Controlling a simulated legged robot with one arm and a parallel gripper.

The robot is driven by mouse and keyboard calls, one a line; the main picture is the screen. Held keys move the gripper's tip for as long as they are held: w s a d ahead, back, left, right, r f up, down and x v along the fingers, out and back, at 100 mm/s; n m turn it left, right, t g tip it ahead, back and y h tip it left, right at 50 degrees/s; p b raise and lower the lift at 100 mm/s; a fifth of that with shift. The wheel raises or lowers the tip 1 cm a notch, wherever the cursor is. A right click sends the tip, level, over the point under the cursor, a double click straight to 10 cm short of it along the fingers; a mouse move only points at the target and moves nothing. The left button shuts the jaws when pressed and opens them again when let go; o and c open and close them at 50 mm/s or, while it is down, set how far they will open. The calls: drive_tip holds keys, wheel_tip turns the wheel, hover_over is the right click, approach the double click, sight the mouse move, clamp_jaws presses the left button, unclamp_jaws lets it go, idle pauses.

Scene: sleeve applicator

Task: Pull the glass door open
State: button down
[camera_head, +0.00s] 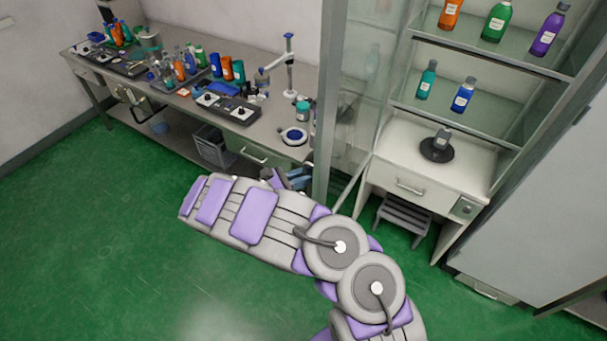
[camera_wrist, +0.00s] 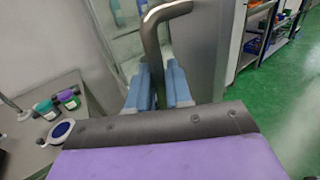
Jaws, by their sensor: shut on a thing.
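The glass door (camera_head: 362,85) has a pale frame and stands swung out at the left side of the cabinet, whose shelves show uncovered. In the wrist view, the door's frame (camera_wrist: 200,50) stands just beyond my gripper. A dark curved handle (camera_wrist: 152,32) comes down between the blue fingers of my gripper (camera_wrist: 158,85), which is shut on it. In the head view, my gripper (camera_head: 290,178) is at the door's lower outer edge, partly hidden by my arm. The handle is not clear there.
A lab bench (camera_head: 215,122) with bottles and instruments stands left of the door, close to my gripper. The cabinet (camera_head: 425,165) holds coloured bottles on shelves. A grey step stool (camera_head: 404,215) sits beneath it. Green floor (camera_head: 120,235) is clear at the left front.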

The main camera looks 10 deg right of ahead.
drive_tip(key=shift+w, duration=0.1)
idle(0.3)
drive_tip(key=c, duration=1.2)
unclamp_jaws()
drive_tip(key=shift+d, duration=0.15)
drive_tip(key=shift+b+v, duration=0.4)
drive_tip(key=shift+v, duration=8.25)
